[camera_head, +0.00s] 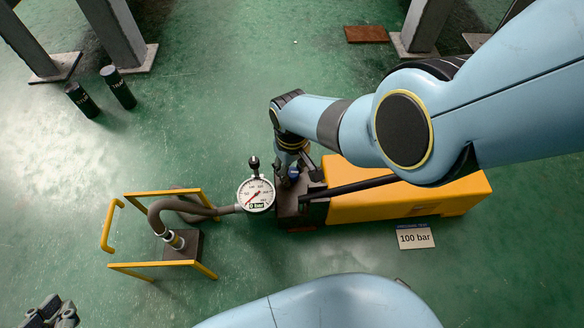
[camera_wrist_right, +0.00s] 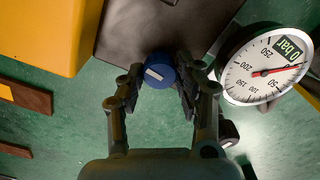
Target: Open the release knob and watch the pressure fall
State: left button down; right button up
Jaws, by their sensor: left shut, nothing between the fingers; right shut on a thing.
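The release knob (camera_wrist_right: 159,70) is a small blue round knob with a white mark, on the dark block (camera_wrist_right: 150,30) of the pump. My right gripper (camera_wrist_right: 161,80) is shut on it, with one finger on each side. The head view shows this gripper (camera_head: 296,166) from above, over the dark end of the yellow pump (camera_head: 400,198). The pressure gauge (camera_head: 256,195) stands beside the block; its display reads 0 bar. It also shows in the right wrist view (camera_wrist_right: 262,68). My left gripper (camera_head: 52,314) is shut and empty at the bottom left.
A grey hose (camera_head: 165,205) runs from the gauge to a pipe fitting (camera_head: 174,240) inside a yellow frame (camera_head: 160,265). A 100 bar sign (camera_head: 415,236) lies near the pump. Two dark cylinders (camera_head: 118,88) stand at the upper left.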

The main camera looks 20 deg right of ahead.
aim_at(292, 173)
jog(key=o, duration=1.1)
jog(key=shift+o, duration=0.2)
jog(key=shift+r, duration=0.1)
jog(key=shift+r, duration=3.65)
jog(key=shift+s, duration=0.1)
